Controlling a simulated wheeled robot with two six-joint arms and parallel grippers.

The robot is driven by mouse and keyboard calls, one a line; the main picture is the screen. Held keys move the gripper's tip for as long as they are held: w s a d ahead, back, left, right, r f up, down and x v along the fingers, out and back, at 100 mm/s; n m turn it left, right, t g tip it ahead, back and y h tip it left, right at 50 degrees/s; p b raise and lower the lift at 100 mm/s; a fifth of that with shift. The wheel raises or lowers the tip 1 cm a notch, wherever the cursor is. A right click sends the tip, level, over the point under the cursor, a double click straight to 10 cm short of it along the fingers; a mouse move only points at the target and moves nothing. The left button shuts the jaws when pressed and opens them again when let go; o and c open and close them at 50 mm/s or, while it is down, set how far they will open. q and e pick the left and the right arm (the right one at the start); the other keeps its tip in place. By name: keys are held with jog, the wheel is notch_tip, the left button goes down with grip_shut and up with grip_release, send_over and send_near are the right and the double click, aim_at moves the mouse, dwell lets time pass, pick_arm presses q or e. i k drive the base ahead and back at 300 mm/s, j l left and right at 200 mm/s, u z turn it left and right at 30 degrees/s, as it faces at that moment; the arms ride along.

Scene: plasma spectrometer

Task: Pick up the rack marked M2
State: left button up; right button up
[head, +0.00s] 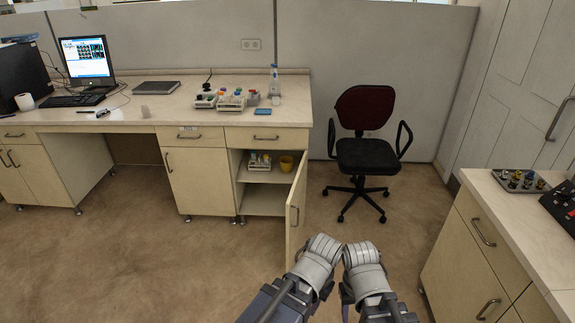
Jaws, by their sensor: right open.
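Several small racks with coloured caps stand on the far bench: a left rack (205,101), a white rack in the middle (231,104) and a grey one on the right (252,98). Another rack (260,163) with dark and coloured caps sits on the upper shelf of the open cabinet. No M2 mark is readable on any of them. My left gripper (323,247) and right gripper (361,254) are side by side at the bottom middle, far from all racks. The right one is open with nothing visible in it. The left one's fingers cannot be made out.
The cabinet door (297,204) stands open toward me. A yellow cup (286,163) is beside the shelf rack. An office chair (366,150) stands right of the bench (180,117). A counter (520,215) is at the right. The floor ahead is clear.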

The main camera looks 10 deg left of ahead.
aim_at(260, 162)
jog(key=i+j+z, duration=0.2)
jog(key=z, duration=0.15)
jog(key=i+j+z, duration=0.15)
jog(key=j+z, duration=0.25)
jog(key=i+j+z, duration=0.15)
jog(key=j, duration=0.45)
jog(key=i+j+z, duration=0.1)
jog(key=j, duration=0.5)
jog(key=i+j+z, duration=0.15)
jog(key=j, duration=0.5)
jog(key=i+j+z, duration=0.1)
jog(key=j, duration=0.5)
jog(key=i+j, duration=0.1)
jog(key=j, duration=1.2)
jog(key=i+j, duration=0.15)
jog(key=j, duration=0.5)
